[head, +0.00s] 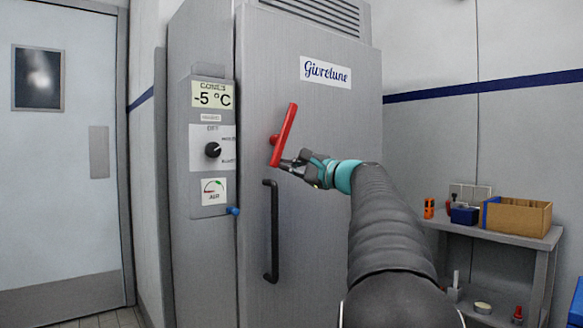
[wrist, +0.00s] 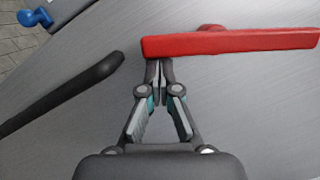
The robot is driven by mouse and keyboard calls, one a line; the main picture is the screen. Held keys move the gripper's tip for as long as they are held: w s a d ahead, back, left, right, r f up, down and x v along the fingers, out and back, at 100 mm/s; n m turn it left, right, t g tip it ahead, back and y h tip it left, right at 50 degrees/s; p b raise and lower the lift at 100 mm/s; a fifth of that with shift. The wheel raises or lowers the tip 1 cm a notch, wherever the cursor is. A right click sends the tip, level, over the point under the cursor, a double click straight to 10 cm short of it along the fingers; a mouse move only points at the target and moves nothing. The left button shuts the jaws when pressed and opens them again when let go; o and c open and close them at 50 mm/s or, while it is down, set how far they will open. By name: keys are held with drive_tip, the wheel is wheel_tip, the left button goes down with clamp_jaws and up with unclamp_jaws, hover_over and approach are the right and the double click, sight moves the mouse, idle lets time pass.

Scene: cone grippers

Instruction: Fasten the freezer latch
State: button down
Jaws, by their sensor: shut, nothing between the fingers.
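The red freezer latch lever (head: 284,135) stands nearly upright, tilted a little to the right at its top, on the grey freezer door (head: 315,210). A red pivot (head: 274,140) joins it to the door. My gripper (head: 285,163) is shut and empty, with its fingertips at the lever's lower end. In the wrist view, the lever (wrist: 230,42) crosses the top, and my fingertips (wrist: 158,65) lie right by its left end. I cannot tell whether they touch it. The freezer door looks shut.
A black door handle (head: 271,230) stands below the lever; it also shows in the wrist view (wrist: 75,90). A control panel (head: 210,145) and a blue knob (head: 233,211) are at left. A side table (head: 500,235) with a cardboard box (head: 517,216) stands at right.

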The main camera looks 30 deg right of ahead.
drive_tip(key=a+m, duration=0.1)
drive_tip(key=m, duration=0.1)
drive_tip(key=a+m+t, duration=0.1)
drive_tip(key=m, duration=0.1)
drive_tip(key=shift+s+a+r, duration=0.1)
drive_tip(key=shift+a+r, duration=0.1)
drive_tip(key=m, duration=0.1)
drive_tip(key=a+m+h, duration=0.1)
drive_tip(key=m, duration=0.1)
drive_tip(key=r+m, duration=0.1)
drive_tip(key=shift+s+a+t+h, duration=0.1)
drive_tip(key=shift+a+t+h, duration=0.2)
drive_tip(key=shift+a+t, duration=0.1)
drive_tip(key=shift+a+r+m+p, duration=0.3)
drive_tip(key=shift+a+r+p, duration=0.05)
drive_tip(key=shift+a+r, duration=0.75)
drive_tip(key=shift+s+r, duration=0.1)
drive_tip(key=shift+r, duration=0.15)
wheel_tip(320, 180, down, 5)
drive_tip(key=b, duration=0.4)
drive_tip(key=shift+d+f+b, duration=0.1)
drive_tip(key=shift+f+b, duration=0.1)
drive_tip(key=shift+b, duration=0.1)
approach(275, 161)
drive_tip(key=a, duration=0.1)
drive_tip(key=s+a+f, duration=0.1)
drive_tip(key=a+f, duration=0.1)
drive_tip(key=a, duration=0.1)
drive_tip(key=shift+s+b, duration=0.35)
